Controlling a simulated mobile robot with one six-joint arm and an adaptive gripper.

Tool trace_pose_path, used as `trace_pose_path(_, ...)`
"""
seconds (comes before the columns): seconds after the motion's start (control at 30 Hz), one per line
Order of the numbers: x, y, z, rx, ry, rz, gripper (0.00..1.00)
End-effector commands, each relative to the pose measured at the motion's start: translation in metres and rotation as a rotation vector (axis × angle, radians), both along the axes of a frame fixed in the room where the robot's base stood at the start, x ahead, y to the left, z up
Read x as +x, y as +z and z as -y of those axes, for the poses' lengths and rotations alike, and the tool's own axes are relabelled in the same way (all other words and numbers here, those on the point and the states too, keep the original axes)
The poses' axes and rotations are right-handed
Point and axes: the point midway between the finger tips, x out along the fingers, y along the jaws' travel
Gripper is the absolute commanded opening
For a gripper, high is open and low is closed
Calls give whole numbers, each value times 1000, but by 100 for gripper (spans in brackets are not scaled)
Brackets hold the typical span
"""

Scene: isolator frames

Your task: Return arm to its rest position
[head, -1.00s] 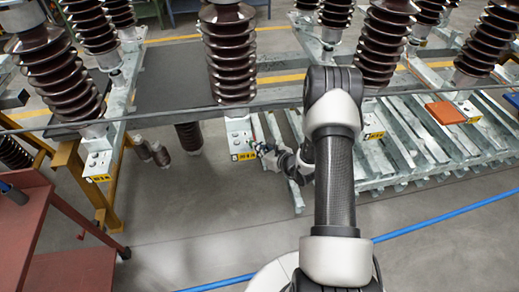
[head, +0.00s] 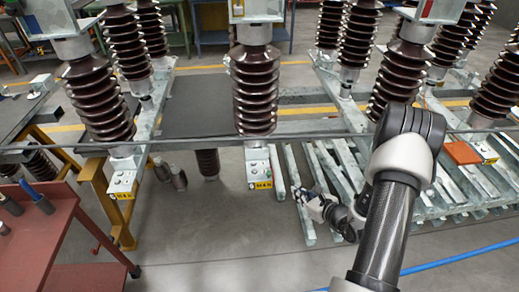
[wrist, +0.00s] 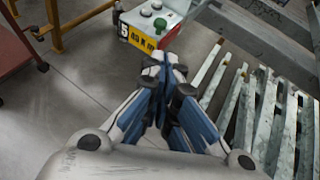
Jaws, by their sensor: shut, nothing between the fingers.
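My gripper (head: 303,196) is shut and empty. In the head view it hangs in the air at the end of my dark arm, to the lower right of a grey control box (head: 258,169) with a yellow label. In the wrist view the blue-lined fingers of my gripper (wrist: 166,72) are together, with nothing between them. The control box (wrist: 150,24) shows beyond the fingertips, with a green button on top. A gap of floor shows between fingers and box in the head view.
Brown ribbed insulators (head: 255,85) stand on a steel frame behind the gripper. Galvanised beams (head: 440,200) lie to the right. A red cart (head: 50,235) stands at the left. A blue line (head: 470,255) crosses the floor at the right. Floor at the front centre is clear.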

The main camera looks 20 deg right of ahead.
Motion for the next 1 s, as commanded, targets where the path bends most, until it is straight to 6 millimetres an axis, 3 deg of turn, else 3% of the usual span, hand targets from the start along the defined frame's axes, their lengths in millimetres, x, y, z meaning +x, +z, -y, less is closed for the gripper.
trace_pose_path(0.17,1,3,-2,-4,11,4,0)
trace_pose_path(0.27,9,23,-16,-29,83,27,0)
trace_pose_path(0.37,20,64,-51,-86,243,73,0)
trace_pose_path(0.53,12,147,-138,-251,642,165,0)
trace_pose_path(0.7,-32,206,-213,-463,1036,233,0)
trace_pose_path(0.8,-67,230,-243,-610,1254,262,0)
trace_pose_path(1.0,-141,259,-270,-956,1646,298,0)
